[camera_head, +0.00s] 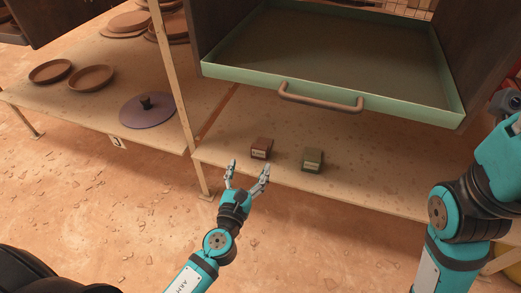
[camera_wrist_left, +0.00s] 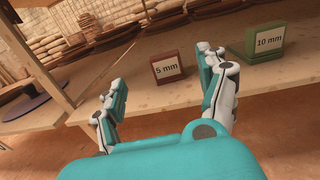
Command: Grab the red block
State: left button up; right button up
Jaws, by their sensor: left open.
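The red block (camera_head: 261,148) sits on the wooden shelf below the open drawer, left of a green block (camera_head: 312,160). In the left wrist view the red block (camera_wrist_left: 168,66) has a "5 mm" label, and the green block (camera_wrist_left: 265,44) has a "10 mm" label. My left gripper (camera_head: 248,168) is open and empty, just in front of the shelf edge and short of the red block. In the left wrist view its fingers (camera_wrist_left: 160,85) are spread, with the red block showing beyond the gap, nearer the right finger. My right gripper is not clearly in view; only arm parts show at right.
An open green drawer (camera_head: 330,88) with a handle (camera_head: 320,99) overhangs the shelf (camera_head: 400,196) behind the blocks. A wooden post (camera_head: 176,80) stands to the left. A purple lid (camera_head: 147,111) and several brown plates (camera_head: 91,78) lie on the left shelf.

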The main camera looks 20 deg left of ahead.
aim_at(258, 149)
pick_arm(q)
jog(key=w, duration=0.4)
jog(key=shift+w+a, duration=0.1)
jog(key=shift+w, duration=0.15)
jog(key=w+b, duration=0.1)
jog(key=w, duration=0.4)
jog(key=shift+w+f+b, duration=0.1)
jog(key=shift+f+b, duration=0.05)
jog(key=shift+b, duration=0.2)
jog(key=c, duration=1.3)
